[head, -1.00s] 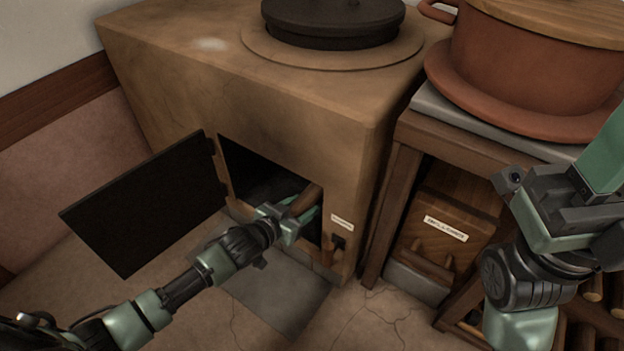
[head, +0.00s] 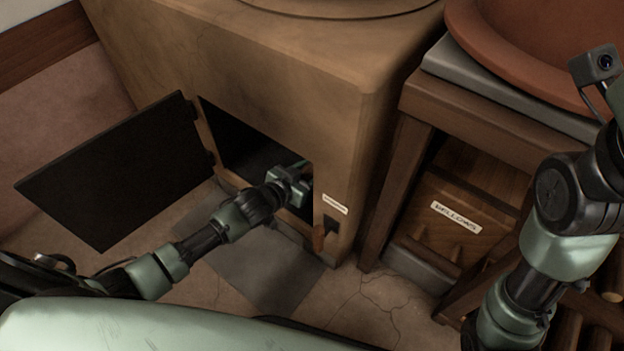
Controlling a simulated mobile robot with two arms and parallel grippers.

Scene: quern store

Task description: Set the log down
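The stove's fire opening (head: 235,137) is a dark square hole in the brown clay block. My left gripper (head: 296,172) reaches into its right side, and its fingertips are mostly hidden in the dark. I cannot see the log now, nor tell whether the fingers are shut on it. My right arm stands at the right; its gripper fingers are out of the picture.
The black stove door (head: 110,170) hangs open to the left. A wooden latch handle (head: 319,237) sits right of the opening. A grey floor slab (head: 265,270) lies in front. A wooden stand (head: 388,190) holds the labelled bellows (head: 430,235).

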